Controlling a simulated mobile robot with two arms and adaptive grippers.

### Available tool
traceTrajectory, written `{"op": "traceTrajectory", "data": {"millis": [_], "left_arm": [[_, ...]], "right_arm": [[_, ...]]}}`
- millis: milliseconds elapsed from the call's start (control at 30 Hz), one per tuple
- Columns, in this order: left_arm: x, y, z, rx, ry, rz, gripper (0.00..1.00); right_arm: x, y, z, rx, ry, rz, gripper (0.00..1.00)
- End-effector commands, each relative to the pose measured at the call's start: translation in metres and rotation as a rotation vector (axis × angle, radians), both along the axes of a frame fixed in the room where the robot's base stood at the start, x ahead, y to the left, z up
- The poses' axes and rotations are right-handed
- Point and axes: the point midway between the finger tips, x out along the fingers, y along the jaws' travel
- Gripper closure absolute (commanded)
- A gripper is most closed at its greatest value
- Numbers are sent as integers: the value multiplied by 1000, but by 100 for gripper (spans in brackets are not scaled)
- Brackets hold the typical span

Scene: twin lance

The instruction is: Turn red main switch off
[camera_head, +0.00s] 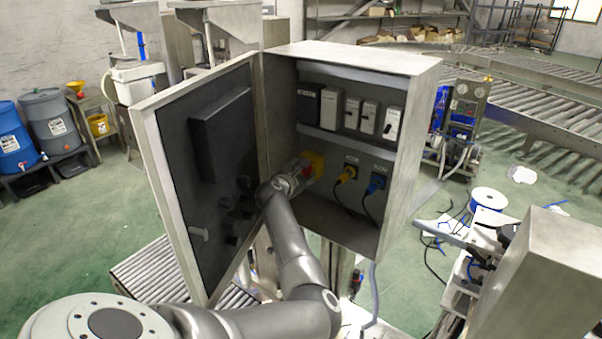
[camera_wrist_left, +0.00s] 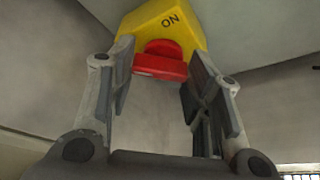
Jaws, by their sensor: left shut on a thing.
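The red main switch (camera_head: 306,172) sits on a yellow housing (camera_head: 316,158) inside the open grey electrical cabinet (camera_head: 402,150), at the lower left of its interior. The exact contact is hard to see in the head view. My right gripper is not in view.
The cabinet door (camera_head: 205,180) stands open to the left of my arm. Yellow (camera_head: 347,173) and blue (camera_head: 376,183) plugs with cables are right of the switch. Several breakers (camera_head: 368,116) line the upper shelf. A metal box (camera_head: 550,275) stands at the lower right.

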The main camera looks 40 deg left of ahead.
Motion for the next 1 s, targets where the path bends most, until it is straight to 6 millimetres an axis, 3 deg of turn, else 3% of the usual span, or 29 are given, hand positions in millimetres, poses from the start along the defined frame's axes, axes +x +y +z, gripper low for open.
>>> {"op": "traceTrajectory", "data": {"millis": [233, 267, 400, 767, 1000], "left_arm": [[0, -1, -2, -5, 2, -2, 79], [0, -1, -2, -5, 2, -2, 52], [0, -1, -2, -4, 2, -2, 34], [-1, 0, 0, -1, 0, 0, 33], [-16, -7, 4, 0, 0, 0, 33]], "right_arm": [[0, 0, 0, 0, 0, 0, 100], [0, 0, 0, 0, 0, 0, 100], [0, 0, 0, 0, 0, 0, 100], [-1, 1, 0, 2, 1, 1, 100], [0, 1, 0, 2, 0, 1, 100]]}}
